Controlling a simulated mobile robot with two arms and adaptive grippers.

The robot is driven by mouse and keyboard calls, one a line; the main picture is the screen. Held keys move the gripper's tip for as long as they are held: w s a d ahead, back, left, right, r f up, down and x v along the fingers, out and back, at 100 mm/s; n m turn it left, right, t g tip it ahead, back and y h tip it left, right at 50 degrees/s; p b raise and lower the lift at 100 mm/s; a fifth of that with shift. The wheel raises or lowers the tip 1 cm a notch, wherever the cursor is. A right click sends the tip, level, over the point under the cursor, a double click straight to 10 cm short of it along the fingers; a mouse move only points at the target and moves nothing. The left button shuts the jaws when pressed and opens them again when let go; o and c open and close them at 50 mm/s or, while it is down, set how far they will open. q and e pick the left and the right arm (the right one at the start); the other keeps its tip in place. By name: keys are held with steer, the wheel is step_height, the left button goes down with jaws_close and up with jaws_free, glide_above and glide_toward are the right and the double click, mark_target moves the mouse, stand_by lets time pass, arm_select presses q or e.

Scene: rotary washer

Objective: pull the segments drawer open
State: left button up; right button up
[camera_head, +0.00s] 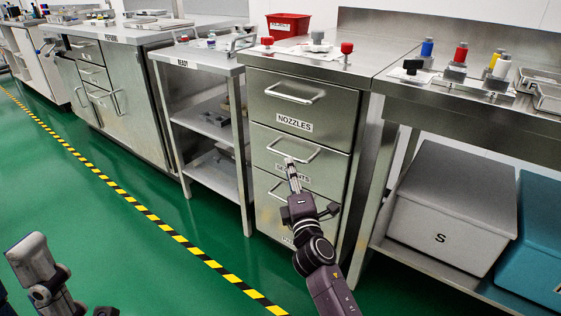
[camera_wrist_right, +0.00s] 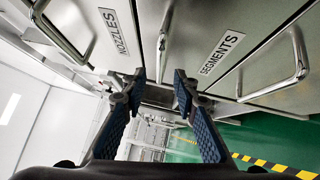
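The segments drawer (camera_head: 322,174) is the middle drawer of a steel cabinet and is closed flush. Its bar handle (camera_head: 298,155) sits above its label, which my right arm partly hides. In the right wrist view the SEGMENTS label (camera_wrist_right: 222,53) is readable, and the segments handle (camera_wrist_right: 164,40) lies ahead between the fingers. My right gripper (camera_head: 291,165) is at this handle in the head view. In the wrist view the right gripper (camera_wrist_right: 159,84) is open, its fingers apart; contact cannot be told. My left gripper (camera_head: 50,283) is low at the left, its finger opening unclear.
The nozzles drawer (camera_head: 300,108) above and a third drawer (camera_head: 272,204) below are closed, each with a bar handle. An open shelf unit (camera_head: 215,170) stands left. A bench with a grey bin (camera_head: 445,215) and teal bin (camera_head: 535,245) stands right. Green floor is clear in front.

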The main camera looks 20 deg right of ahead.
mark_target(287, 156)
steer(key=w, duration=0.2)
steer(key=w+b, duration=0.1)
steer(key=w, duration=0.1)
steer(key=w+d+r+b, duration=0.1)
steer(key=w, duration=0.2)
jaws_close()
steer(key=shift+f, duration=0.1)
